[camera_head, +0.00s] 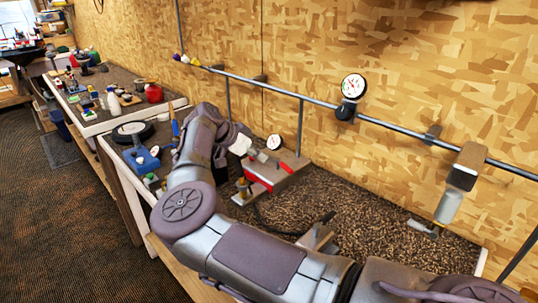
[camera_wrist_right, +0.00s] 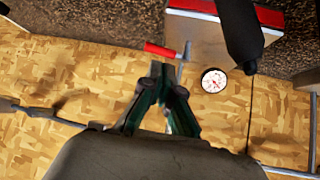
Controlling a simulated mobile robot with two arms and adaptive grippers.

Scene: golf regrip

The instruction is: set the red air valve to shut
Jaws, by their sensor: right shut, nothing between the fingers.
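The red air valve lever (camera_wrist_right: 161,50) shows in the right wrist view, with a metal stem at its right end. It also shows in the head view as a small red bar (camera_head: 287,168) at the right side of the red-fronted unit (camera_head: 258,179). My right gripper (camera_wrist_right: 165,82) is shut and empty. Its fingertips appear just short of the lever in the wrist view; I cannot tell whether they touch. In the head view my right arm reaches across the bench, and its fingertips are not clear. My left gripper is not in view.
A round gauge (camera_wrist_right: 214,80) sits beside the unit, close to a dark cylinder (camera_wrist_right: 240,32). A pipe (camera_head: 385,123) runs along the wall and carries another gauge (camera_head: 353,86). Clutter fills the left bench.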

